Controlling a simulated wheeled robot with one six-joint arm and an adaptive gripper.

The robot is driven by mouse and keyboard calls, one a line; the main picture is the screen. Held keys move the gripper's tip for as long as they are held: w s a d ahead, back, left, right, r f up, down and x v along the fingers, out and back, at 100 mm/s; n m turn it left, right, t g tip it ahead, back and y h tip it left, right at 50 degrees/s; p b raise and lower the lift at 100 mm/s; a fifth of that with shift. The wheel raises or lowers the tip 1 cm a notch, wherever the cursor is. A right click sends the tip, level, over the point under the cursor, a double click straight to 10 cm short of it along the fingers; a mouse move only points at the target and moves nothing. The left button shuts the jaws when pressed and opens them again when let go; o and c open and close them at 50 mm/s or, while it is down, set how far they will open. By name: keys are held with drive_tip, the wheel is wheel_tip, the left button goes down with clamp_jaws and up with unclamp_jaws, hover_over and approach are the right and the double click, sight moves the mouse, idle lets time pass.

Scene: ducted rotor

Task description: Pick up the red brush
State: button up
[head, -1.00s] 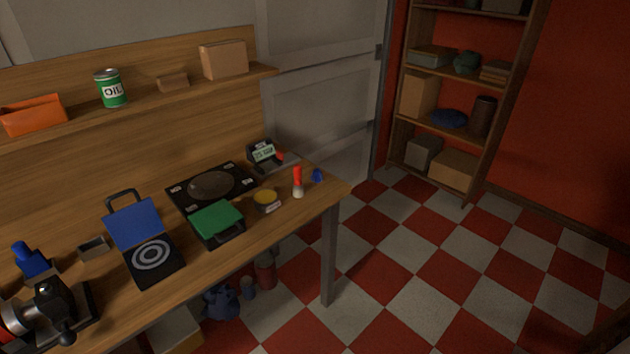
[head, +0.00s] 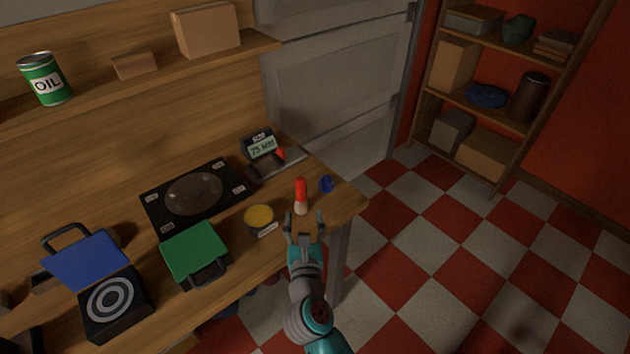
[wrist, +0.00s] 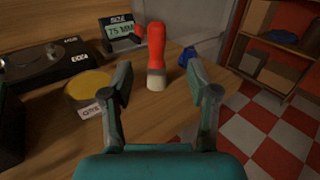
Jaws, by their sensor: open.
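The red brush (head: 301,193) stands upright near the right end of the wooden workbench, with a red handle and a pale lower end. In the wrist view the brush (wrist: 156,50) is ahead of my gripper, seen between its two fingers. My gripper (head: 304,222) is open and empty, at the bench's front edge just in front of the brush. It also shows in the wrist view (wrist: 165,85), fingers apart. I cannot tell the exact gap between the fingertips and the brush.
A yellow-topped round tin (head: 259,218) stands left of the brush. A small blue object (head: 326,184) is to its right. A gauge with a display (head: 262,146) is behind it. A green case (head: 194,251) and a black plate (head: 160,212) lie further left.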

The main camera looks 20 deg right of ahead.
sight(300, 188)
drive_tip(key=shift+m, duration=0.3)
drive_tip(key=x, duration=0.6)
drive_tip(key=shift+w, duration=0.3)
drive_tip(key=shift+x, duration=2.8)
drive_tip(key=shift+a, duration=0.2)
clamp_jaws()
